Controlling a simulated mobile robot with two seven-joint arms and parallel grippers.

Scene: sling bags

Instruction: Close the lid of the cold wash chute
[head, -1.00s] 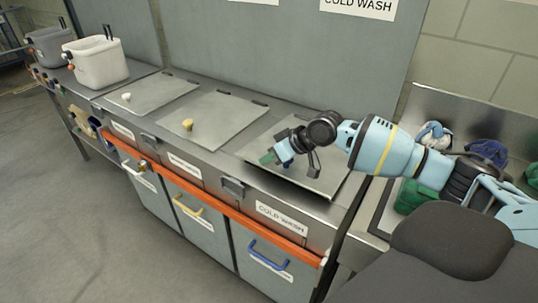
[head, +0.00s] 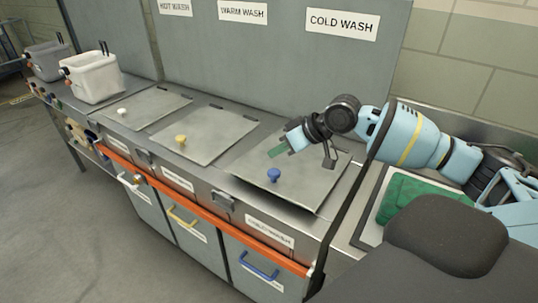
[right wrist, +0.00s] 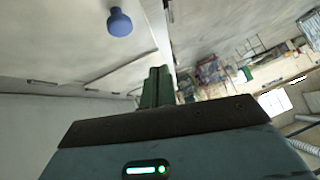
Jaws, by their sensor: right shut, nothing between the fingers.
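The cold wash lid (head: 305,178) is a grey metal plate with a blue knob (head: 274,175), at the right end of the row of chutes. It lies nearly flat, with a dark band under its front edge; I cannot tell whether it is fully seated. The blue knob (right wrist: 119,22) also shows at the top of the right wrist view. My right gripper (head: 277,152) is over the lid, behind the knob and apart from it. Its green fingers (right wrist: 157,88) are together and empty. My left gripper is out of view.
Warm wash lid (head: 205,136) with yellow knob and hot wash lid (head: 145,108) with white knob lie flat to the left. An orange rail (head: 200,215) runs along the front. White basket (head: 92,78) stands far left. Green cloth (head: 408,198) lies in a tray at right.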

